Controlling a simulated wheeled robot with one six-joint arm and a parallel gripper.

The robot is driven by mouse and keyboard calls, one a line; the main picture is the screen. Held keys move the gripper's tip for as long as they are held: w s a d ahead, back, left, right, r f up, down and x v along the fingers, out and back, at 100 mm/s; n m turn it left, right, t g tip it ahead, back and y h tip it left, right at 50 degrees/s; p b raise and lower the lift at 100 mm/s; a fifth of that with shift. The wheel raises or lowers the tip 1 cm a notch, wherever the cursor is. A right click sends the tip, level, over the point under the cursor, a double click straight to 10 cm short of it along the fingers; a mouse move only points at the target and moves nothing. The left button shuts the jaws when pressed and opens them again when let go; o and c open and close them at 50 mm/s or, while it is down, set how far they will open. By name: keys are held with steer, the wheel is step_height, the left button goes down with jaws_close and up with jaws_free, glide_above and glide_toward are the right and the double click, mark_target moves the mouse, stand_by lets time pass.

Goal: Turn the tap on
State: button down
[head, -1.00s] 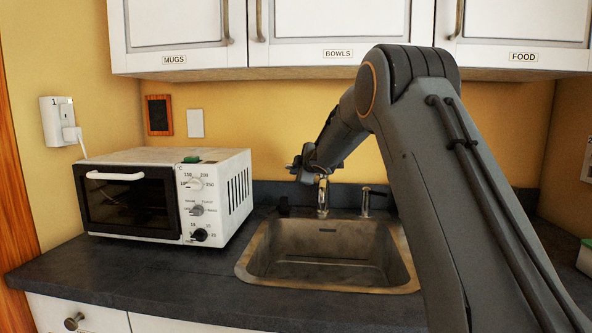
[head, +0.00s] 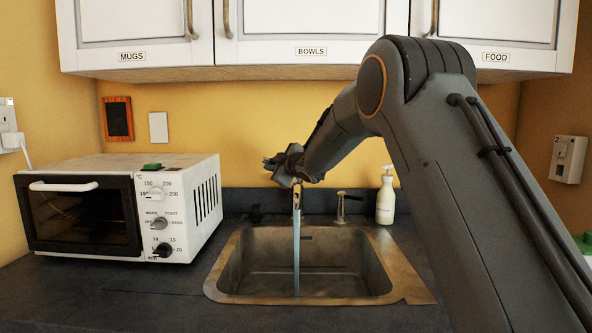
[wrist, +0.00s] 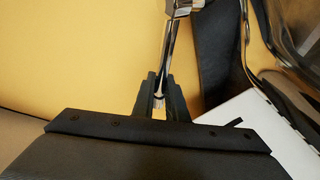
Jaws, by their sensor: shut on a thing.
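The tap (head: 297,196) stands behind the sink, partly hidden by my gripper. A stream of water (head: 296,250) runs from its spout down into the sink (head: 230,262). My gripper (head: 281,168) is at the top of the tap. In the wrist view, my gripper (wrist: 159,98) has its two dark fingers closed around a thin metal tap lever (wrist: 164,72). The lever leads up to the shiny tap body (wrist: 182,7) at the top of that view.
A white toaster oven (head: 206,205) stands on the dark counter (head: 110,290) to the left. A soap bottle (head: 386,200) and a small metal fitting (head: 341,206) stand behind the sink. Labelled cabinets (head: 300,22) hang above. My arm covers the right side.

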stand_by(0.3)
steer(key=c, duration=1.8)
jaws_free()
steer(key=shift+o, duration=0.2)
steer(key=shift+d, duration=0.1)
steer(key=b+v, duration=0.1)
steer(key=v, duration=0.6)
steer(key=shift+s, duration=0.4)
steer(key=shift+d+r, duration=0.1)
